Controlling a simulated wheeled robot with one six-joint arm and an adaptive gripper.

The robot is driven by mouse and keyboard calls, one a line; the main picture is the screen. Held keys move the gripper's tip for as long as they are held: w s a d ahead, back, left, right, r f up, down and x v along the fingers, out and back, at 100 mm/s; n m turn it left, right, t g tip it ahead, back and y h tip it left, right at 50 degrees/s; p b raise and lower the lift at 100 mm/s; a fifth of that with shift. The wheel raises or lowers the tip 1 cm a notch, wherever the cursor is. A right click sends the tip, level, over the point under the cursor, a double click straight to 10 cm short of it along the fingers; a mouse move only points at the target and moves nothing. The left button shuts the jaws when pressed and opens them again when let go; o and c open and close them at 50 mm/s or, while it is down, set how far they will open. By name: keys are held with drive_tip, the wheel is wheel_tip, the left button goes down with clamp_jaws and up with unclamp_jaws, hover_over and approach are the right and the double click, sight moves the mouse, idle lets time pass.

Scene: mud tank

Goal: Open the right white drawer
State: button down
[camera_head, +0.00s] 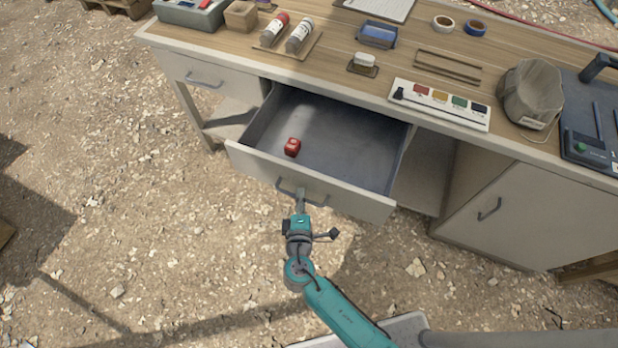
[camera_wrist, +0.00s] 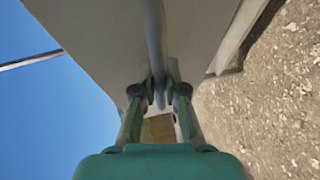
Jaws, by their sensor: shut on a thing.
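The right white drawer (camera_head: 350,196) is pulled well out of the bench in the head view, and its grey inside shows. A small red block (camera_head: 292,147) lies in it towards the left front. My gripper (camera_head: 300,196) is at the handle (camera_head: 318,201) on the drawer's front. In the wrist view the two fingers (camera_wrist: 159,92) are closed on the handle bar (camera_wrist: 156,45), one on each side, below the pale drawer front (camera_wrist: 100,40). The left drawer (camera_head: 207,78) is shut, with its own handle.
The wooden bench top (camera_head: 330,72) holds bottles (camera_head: 299,36), a colour chart (camera_head: 440,103), a grey-brown bag (camera_head: 532,93) and tape rolls (camera_head: 475,27). A shut cabinet door (camera_head: 530,215) is at the right. Gravel ground (camera_head: 150,230) in front is mostly clear.

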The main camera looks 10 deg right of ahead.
drive_tip(key=shift+s+a, duration=0.65)
drive_tip(key=shift+s, duration=0.3)
drive_tip(key=shift+s+a, duration=0.65)
drive_tip(key=shift+s, duration=0.25)
drive_tip(key=c, duration=1.2)
unclamp_jaws()
drive_tip(key=v, duration=1.2)
